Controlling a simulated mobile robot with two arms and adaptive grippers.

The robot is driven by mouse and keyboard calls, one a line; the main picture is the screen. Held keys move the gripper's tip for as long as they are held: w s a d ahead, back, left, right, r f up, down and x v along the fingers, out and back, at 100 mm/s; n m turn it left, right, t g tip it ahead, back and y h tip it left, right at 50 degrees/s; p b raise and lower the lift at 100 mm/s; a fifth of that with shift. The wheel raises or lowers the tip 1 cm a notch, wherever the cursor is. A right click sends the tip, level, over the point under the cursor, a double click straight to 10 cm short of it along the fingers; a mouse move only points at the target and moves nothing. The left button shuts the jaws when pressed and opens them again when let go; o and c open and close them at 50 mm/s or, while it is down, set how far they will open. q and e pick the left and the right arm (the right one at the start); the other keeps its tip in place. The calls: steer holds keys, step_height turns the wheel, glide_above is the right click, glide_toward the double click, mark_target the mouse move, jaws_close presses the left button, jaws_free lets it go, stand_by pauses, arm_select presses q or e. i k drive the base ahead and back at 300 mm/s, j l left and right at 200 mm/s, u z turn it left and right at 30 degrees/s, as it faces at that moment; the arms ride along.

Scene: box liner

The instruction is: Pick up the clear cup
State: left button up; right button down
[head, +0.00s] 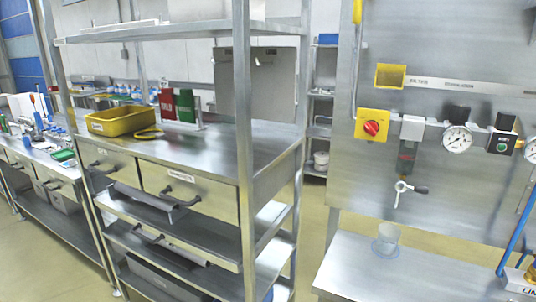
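The clear cup (388,236) stands upright on the metal shelf (350,268) at the lower right, below the gauge panel. It is see-through, with a pale bluish round base or ring under it. I cannot tell if that ring is part of the cup. Nothing touches its sides. Neither of my grippers shows in the head view.
A metal workbench (215,150) with drawers, a yellow bin (122,121) and several shelves stands at the left. Its upright post rises left of the shelf. Above the cup, a valve handle (408,188) sticks out from the panel. A labelled box (519,281) is at the far right.

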mark_target(389, 234)
steer(key=z, duration=0.7)
